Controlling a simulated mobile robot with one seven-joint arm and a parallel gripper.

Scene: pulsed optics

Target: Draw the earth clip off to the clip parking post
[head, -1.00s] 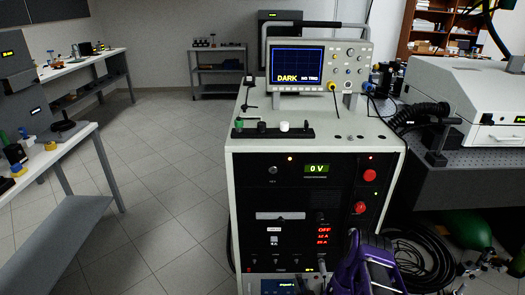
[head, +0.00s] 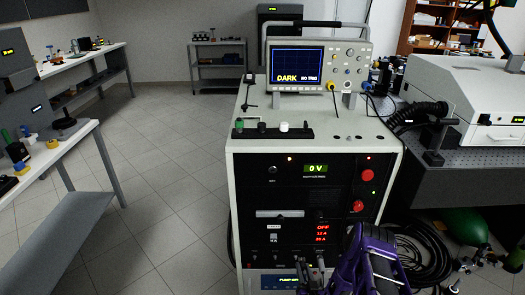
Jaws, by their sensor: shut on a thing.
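My gripper (head: 313,278) is low at the front of the white-sided power cabinet (head: 232,200), at the bottom edge of the head view. My purple wrist (head: 349,268) is to its right and covers the cabinet's lower right corner. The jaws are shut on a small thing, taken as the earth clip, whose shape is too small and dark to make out. I cannot pick out the clip parking post with certainty. A black bar (head: 300,134) with a green knob (head: 239,124) and a white knob (head: 284,126) lies on the cabinet top.
The cabinet front has a 0 V display (head: 316,169), red knobs (head: 367,175) and a row of small fittings low down. An oscilloscope (head: 317,66) stands on top. Black cables (head: 430,255) coil at the right. The floor (head: 170,180) to the left is clear.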

